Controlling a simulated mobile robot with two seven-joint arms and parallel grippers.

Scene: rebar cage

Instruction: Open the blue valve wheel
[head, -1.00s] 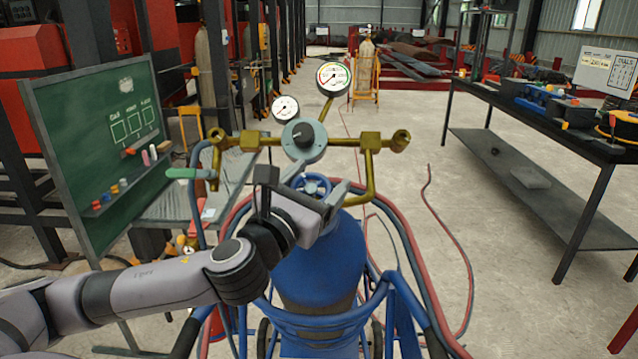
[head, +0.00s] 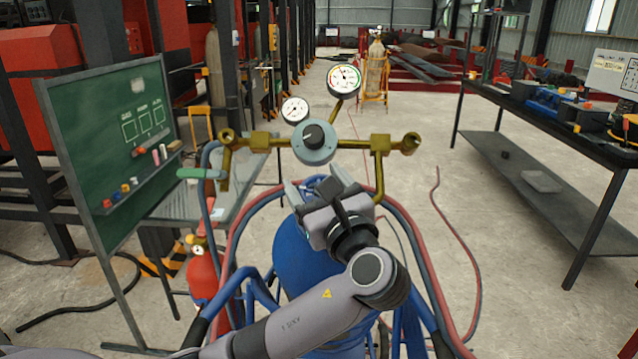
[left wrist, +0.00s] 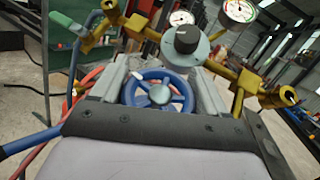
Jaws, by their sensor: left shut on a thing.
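The blue valve wheel (left wrist: 183,103) is spoked, with a white mark on its rim. It sits atop the blue cylinder (head: 292,255), below the brass regulator with a grey body and dark knob (head: 314,136). In the left wrist view the wheel lies between the two grey fingers of my left gripper (left wrist: 160,92). In the head view my left gripper (head: 316,187) reaches it from the near right and is shut on it; fingers and wrist hide most of the wheel there. My right gripper is not in view.
A large gauge (head: 344,80) and a small gauge (head: 295,110) stand above the regulator. Red and blue hoses (head: 436,260) loop around the cylinder's blue cart. A green chalkboard (head: 115,150) stands left, a dark workbench (head: 540,120) right. Open concrete floor lies between cart and bench.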

